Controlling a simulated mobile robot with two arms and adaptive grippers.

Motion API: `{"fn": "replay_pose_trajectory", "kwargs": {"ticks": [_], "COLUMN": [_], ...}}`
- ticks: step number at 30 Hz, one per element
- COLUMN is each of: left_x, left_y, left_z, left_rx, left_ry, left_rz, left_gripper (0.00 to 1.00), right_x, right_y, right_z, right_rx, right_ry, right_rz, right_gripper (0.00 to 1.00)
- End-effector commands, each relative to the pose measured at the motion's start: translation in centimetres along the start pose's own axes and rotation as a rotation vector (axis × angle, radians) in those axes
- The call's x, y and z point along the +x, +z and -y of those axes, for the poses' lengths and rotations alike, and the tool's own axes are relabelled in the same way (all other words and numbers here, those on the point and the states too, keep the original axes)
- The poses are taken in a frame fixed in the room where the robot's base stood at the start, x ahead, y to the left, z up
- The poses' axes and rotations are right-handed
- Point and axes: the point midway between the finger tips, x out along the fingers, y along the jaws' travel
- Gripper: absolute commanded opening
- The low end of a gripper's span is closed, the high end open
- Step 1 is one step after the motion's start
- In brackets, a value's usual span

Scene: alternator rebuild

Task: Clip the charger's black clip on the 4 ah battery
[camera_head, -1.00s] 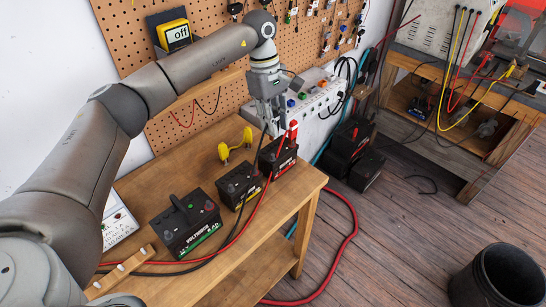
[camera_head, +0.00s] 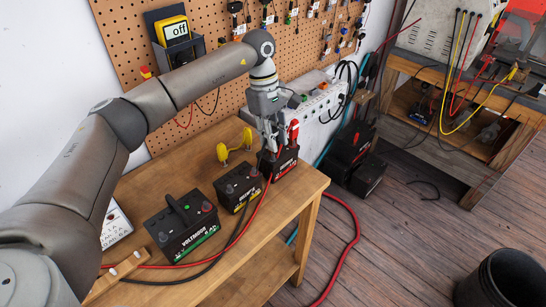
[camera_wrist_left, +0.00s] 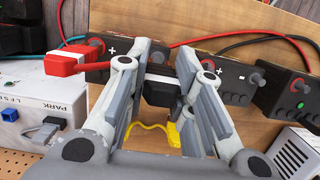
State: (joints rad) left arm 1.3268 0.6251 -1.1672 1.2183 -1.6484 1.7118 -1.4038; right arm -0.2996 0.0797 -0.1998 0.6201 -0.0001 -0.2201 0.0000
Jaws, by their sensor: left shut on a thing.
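Three black batteries stand in a row on the wooden bench: a large green-striped one (camera_head: 184,228), a yellow-striped one (camera_head: 238,187) and a red-striped one (camera_head: 283,162). Their ratings are too small to read surely. A red clip (camera_head: 293,130) stands on the red-striped battery, and shows red in the left wrist view (camera_wrist_left: 70,63). My left gripper (camera_head: 270,147) is at that battery's near left top. It is shut on the black clip (camera_wrist_left: 162,90), which its fingers partly hide. I cannot tell whether the clip touches the terminal. My right gripper is not in view.
A yellow object (camera_head: 235,147) stands behind the middle battery. A white panel box (camera_head: 318,108) is behind the bench's far end. Red and black cables (camera_head: 232,238) run along the bench front. A pegboard (camera_head: 215,95) rises behind; the bench's front edge is close.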

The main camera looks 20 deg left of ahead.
Motion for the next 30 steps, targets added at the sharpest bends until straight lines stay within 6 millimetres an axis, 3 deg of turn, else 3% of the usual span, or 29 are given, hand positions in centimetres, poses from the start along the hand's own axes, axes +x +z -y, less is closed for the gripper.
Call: {"fn": "replay_pose_trajectory", "kwargs": {"ticks": [9, 19, 20, 25, 30], "left_x": [1.8, 1.9, 1.9, 1.9, 1.9], "left_y": [-0.4, -0.4, -0.4, -0.4, -0.4], "left_z": [0.0, 0.0, 0.0, 0.0, 0.0], "left_rx": [0.0, 0.0, 0.0, 0.0, 0.0], "left_ry": [0.0, 0.0, 0.0, 0.0, 0.0], "left_rz": [0.0, 0.0, 0.0, 0.0, 0.0], "left_gripper": [0.11, 0.11, 0.25, 0.47, 0.48], "right_x": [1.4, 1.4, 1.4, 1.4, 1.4], "right_y": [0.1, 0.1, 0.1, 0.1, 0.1], "right_z": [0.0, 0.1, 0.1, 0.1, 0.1], "right_rx": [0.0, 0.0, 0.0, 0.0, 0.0], "right_ry": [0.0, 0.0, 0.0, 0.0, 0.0], "right_rz": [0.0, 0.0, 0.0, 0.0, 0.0], "right_gripper": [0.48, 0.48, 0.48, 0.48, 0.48]}}
